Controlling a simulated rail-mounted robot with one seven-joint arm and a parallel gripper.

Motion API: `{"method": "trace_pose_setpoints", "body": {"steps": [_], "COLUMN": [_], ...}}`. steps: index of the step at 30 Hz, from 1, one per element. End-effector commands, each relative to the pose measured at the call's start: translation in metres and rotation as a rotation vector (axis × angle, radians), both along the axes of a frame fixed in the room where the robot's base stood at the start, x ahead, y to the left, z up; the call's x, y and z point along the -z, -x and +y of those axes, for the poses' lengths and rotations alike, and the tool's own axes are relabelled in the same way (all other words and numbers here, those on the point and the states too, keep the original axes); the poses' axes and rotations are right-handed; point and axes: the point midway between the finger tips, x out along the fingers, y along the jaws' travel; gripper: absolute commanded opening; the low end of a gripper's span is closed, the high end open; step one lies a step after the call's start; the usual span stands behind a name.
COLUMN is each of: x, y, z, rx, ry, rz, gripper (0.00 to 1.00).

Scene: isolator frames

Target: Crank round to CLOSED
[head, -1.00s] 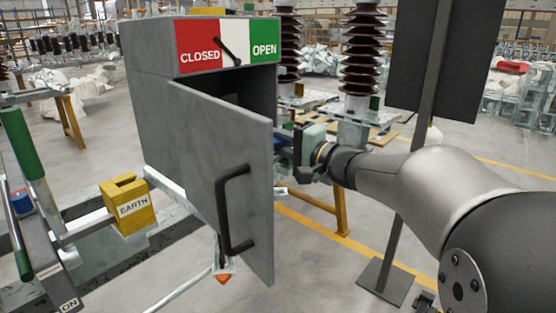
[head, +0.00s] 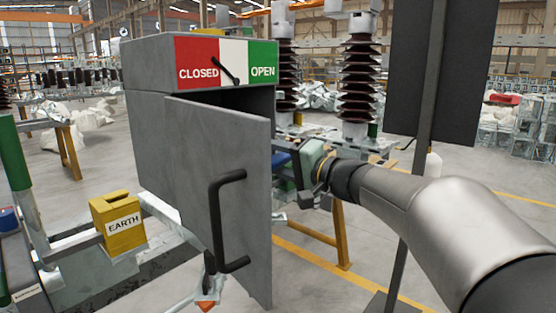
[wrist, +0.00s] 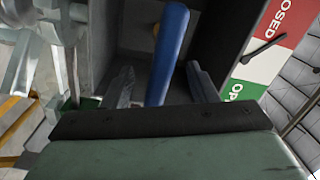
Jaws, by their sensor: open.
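The blue crank handle (wrist: 167,55) stands between the two fingers of my open gripper (wrist: 160,82) in the wrist view, with a visible gap on the right side. In the head view my gripper (head: 297,168) is at the right side of the grey cabinet (head: 150,75), just past the door's edge. The sign has red CLOSED (head: 198,72), white, and green OPEN (head: 263,70) sections. Its black pointer (head: 226,69) lies slanted across the white section.
The cabinet door (head: 190,170) hangs open with a black pull handle (head: 216,220), close beside my gripper. A yellow EARTH box (head: 120,222) sits at left. A dark post with a panel (head: 432,70) stands right, close behind my arm. Brown insulators (head: 361,90) stand behind.

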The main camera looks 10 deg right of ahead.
Motion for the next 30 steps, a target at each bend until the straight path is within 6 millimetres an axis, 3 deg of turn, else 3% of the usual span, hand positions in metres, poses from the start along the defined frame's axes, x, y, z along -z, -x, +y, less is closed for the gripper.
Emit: {"method": "trace_pose_setpoints", "body": {"steps": [7, 8, 10, 11, 22, 30], "x": [-0.001, -0.001, -0.001, -0.001, -0.001, 0.000], "y": [0.000, 0.000, 0.000, 0.000, 0.005, 0.043], "z": [0.000, 0.000, 0.000, 0.000, -0.005, -0.041], "rx": [0.000, -0.001, -0.001, -0.001, 0.001, 0.005], "ry": [-0.001, -0.001, -0.001, -0.002, -0.001, -0.003], "rz": [-0.001, -0.001, -0.001, -0.001, -0.001, -0.002], "gripper": [0.53, 0.56, 0.75, 0.78, 0.78, 0.78]}}
